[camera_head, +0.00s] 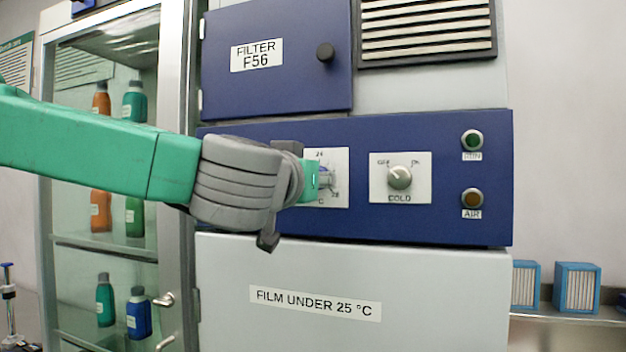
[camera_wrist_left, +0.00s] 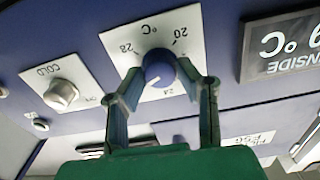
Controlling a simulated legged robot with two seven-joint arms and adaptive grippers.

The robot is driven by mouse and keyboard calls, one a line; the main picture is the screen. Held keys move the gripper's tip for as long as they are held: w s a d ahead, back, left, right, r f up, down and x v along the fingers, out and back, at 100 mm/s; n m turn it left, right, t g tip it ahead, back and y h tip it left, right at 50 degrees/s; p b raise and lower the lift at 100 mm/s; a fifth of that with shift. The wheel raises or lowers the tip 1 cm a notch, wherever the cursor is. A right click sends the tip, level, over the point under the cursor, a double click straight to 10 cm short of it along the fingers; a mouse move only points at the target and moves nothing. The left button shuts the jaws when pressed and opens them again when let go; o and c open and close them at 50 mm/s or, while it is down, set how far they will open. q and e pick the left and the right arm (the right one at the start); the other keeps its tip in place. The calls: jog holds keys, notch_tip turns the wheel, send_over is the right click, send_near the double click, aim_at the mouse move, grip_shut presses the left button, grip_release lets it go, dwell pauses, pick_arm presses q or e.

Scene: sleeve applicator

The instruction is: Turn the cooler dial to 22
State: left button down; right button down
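The cooler dial (camera_wrist_left: 158,68) is a round blue knob on a white plate marked 20, 24, 28 and °C, upside down in the left wrist view. A pale mark on the knob points near 24, slightly toward the 28 side. My left gripper (camera_wrist_left: 160,66) has its two green fingers on opposite sides of the knob, tips apparently against it. My right gripper is not in view.
The COLD switch (camera_head: 399,178) sits right of the dial, then the green RUN (camera_head: 472,140) and amber AIR (camera_head: 472,198) buttons. A FILTER F56 door (camera_head: 290,85) with a black knob is above. A dark INSIDE °C display (camera_wrist_left: 285,45) is partly visible. A glass cabinet (camera_head: 110,245) holds bottles.

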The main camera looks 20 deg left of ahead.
pick_arm(q)
jog(key=shift+n, duration=0.3)
jog(key=shift+d+f+n+b, duration=0.1)
jog(key=shift+f+n+b, duration=0.1)
jog(key=shift+n+b, duration=4.75)
jog(key=shift+f+n+b, duration=0.2)
jog(key=shift+n+b, duration=1.6)
jog(key=shift+n, duration=6.25)
jog(key=shift+w, duration=0.1)
jog(key=c, duration=1.4)
grip_release()
jog(key=shift+o, duration=1.1)
jog(key=shift+r, duration=0.15)
